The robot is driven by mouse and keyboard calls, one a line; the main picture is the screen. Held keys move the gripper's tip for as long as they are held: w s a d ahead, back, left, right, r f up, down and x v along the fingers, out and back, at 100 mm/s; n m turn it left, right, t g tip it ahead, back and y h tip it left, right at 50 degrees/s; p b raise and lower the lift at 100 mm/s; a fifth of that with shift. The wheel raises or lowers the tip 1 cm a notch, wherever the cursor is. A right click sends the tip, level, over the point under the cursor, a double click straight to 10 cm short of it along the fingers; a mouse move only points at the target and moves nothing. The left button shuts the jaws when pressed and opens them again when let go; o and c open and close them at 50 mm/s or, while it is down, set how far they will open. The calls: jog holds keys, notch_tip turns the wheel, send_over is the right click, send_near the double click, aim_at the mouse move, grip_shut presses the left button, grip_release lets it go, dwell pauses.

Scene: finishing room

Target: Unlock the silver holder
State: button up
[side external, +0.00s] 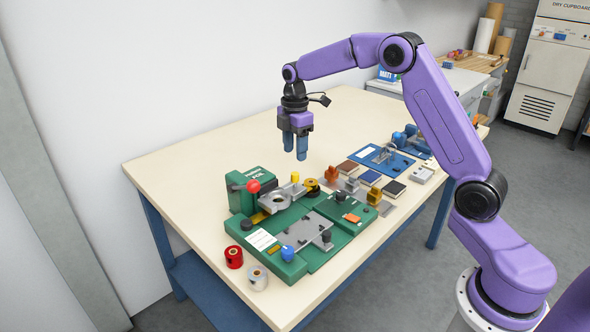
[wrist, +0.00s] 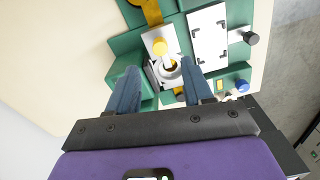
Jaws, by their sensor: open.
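The silver holder (side external: 276,201) is a grey metal plate with a round ring, mounted on a green foil machine (side external: 262,262) on the table. A yellow knob (side external: 295,177) stands at one end of it. My gripper (side external: 295,157) has blue fingers, points down, is open and empty, and hangs above the machine, apart from the holder. Its fingers also frame the wrist view (wrist: 158,68). I cannot tell how the holder's lock stands.
A red-knobbed lever (side external: 253,186) rises beside the holder. A gold roll (side external: 312,187), a blue knob (side external: 287,253) and a black knob (side external: 326,236) are nearby. Red (side external: 234,257) and silver (side external: 258,277) rolls stand in front. Small books and a blue fixture (side external: 386,160) lie rightward. The table's left part is clear.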

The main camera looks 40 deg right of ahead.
aim_at(295, 173)
notch_tip(295, 173, down, 7)
jog(key=shift+f, duration=0.1)
dwell(0.4)
grip_shut()
